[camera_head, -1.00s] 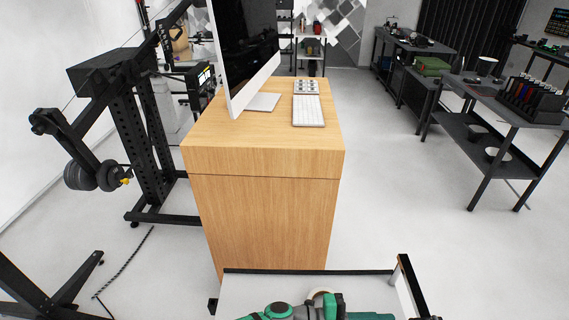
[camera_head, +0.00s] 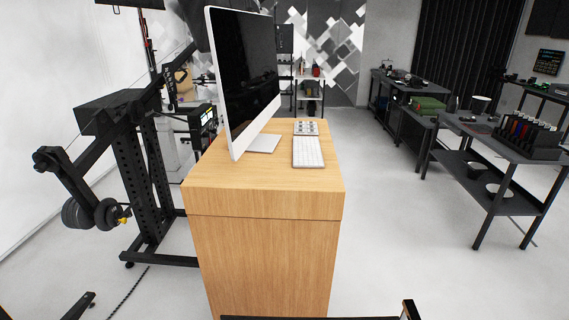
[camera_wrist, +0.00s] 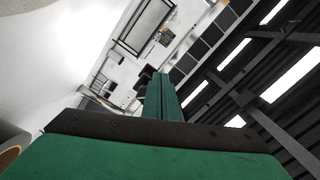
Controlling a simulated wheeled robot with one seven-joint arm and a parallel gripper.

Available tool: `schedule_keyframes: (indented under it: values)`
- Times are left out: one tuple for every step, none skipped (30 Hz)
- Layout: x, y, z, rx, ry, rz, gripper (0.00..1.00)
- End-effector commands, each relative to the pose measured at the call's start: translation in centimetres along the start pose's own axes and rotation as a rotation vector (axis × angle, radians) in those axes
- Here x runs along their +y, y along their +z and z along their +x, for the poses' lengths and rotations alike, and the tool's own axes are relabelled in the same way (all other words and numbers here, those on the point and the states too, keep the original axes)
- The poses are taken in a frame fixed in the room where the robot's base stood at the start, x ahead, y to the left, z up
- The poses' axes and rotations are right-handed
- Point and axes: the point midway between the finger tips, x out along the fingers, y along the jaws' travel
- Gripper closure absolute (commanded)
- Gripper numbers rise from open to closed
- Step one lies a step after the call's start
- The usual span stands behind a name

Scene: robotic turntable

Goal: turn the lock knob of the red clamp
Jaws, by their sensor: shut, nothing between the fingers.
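No red clamp or lock knob can be made out in either view. My gripper (camera_wrist: 160,85) shows in the wrist view as narrow green and dark fingers beyond a green body. It is shut with nothing held, and it points toward the far wall and ceiling. In the head view my gripper is out of frame.
A wooden desk (camera_head: 262,255) stands straight ahead with a monitor (camera_head: 245,80) and a white keyboard (camera_head: 307,151). A dark workbench (camera_head: 500,140) stands right with a rack of coloured items (camera_head: 520,132). Floor between desk and workbench is clear.

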Motion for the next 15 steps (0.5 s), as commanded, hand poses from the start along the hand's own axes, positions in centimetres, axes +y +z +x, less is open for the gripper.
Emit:
schedule_keyframes:
  values:
    - [0.0,0.1,-0.4,-0.003,0.0,0.0,1.0]
    - [0.0,0.1,-0.7,-0.004,0.0,0.0,1.0]
    - [0.0,0.1,-1.1,-0.005,0.0,0.0,1.0]
    - [0.0,0.1,-1.5,-0.005,0.0,0.0,1.0]
    - [0.0,0.1,-1.8,-0.006,0.0,0.0,1.0]
    - [0.0,0.1,-2.2,-0.006,0.0,0.0,1.0]
    - [0.0,0.2,-2.5,-0.006,0.0,0.0,1.0]
    - [0.0,0.1,-2.8,-0.005,0.0,0.0,1.0]
    - [0.1,0.1,-3.1,-0.004,0.001,0.0,1.0]
    - [0.1,0.1,-3.4,-0.003,0.002,0.0,1.0]
    - [0.1,0.1,-3.7,-0.003,0.002,0.0,1.0]
    - [0.1,0.1,-4.1,-0.003,0.003,-0.001,1.0]
    - [0.1,0.1,-4.4,-0.002,0.003,-0.001,1.0]
    - [0.1,0.1,-4.7,-0.002,0.003,0.0,1.0]
    - [0.1,0.1,-5.0,-0.003,0.002,0.0,1.0]
